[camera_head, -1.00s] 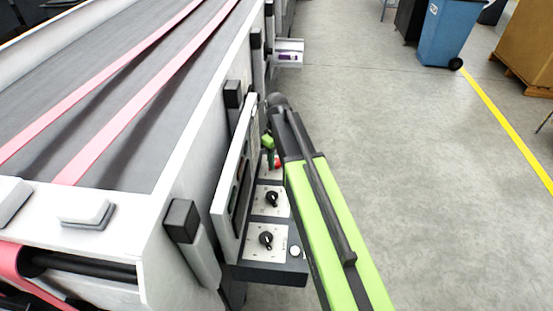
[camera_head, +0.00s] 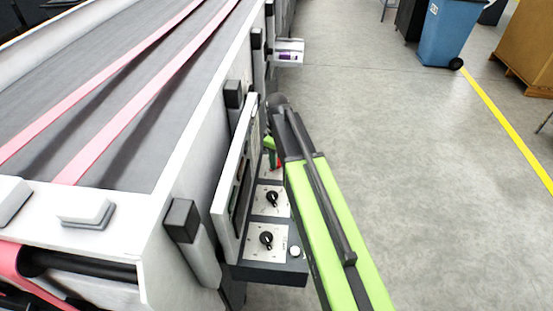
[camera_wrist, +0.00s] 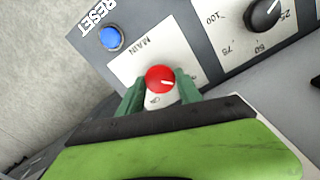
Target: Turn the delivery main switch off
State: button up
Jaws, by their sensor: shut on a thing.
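The main switch is a red round knob (camera_wrist: 160,80) with a light pointer mark, on a white plate (camera_wrist: 128,68) labelled MAIN, in the wrist view. My gripper (camera_wrist: 160,88) has its two green fingers on either side of the knob, shut on it. The pointer mark points right in the wrist view. Some lettering by the knob is partly covered by my fingers. In the head view my arm hides much of this end of the control panel (camera_head: 270,272); a bit of red shows beside the green finger.
A blue button (camera_wrist: 111,38) marked RESET and a black dial (camera_wrist: 264,14) with a number scale flank the switch. In the head view, two black knobs (camera_head: 267,239) sit nearer on the panel. The belt machine (camera_head: 185,150) stands left; open floor lies right.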

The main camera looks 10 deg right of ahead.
jog(key=o, duration=1.4)
jog(key=shift+c, duration=0.2)
notch_tip(320, 180, up, 18)
jog(key=p, duration=1.7)
jog(key=shift+f+p, duration=0.25)
jog(key=shift+p, duration=0.05)
jog(key=shift+f, duration=0.1)
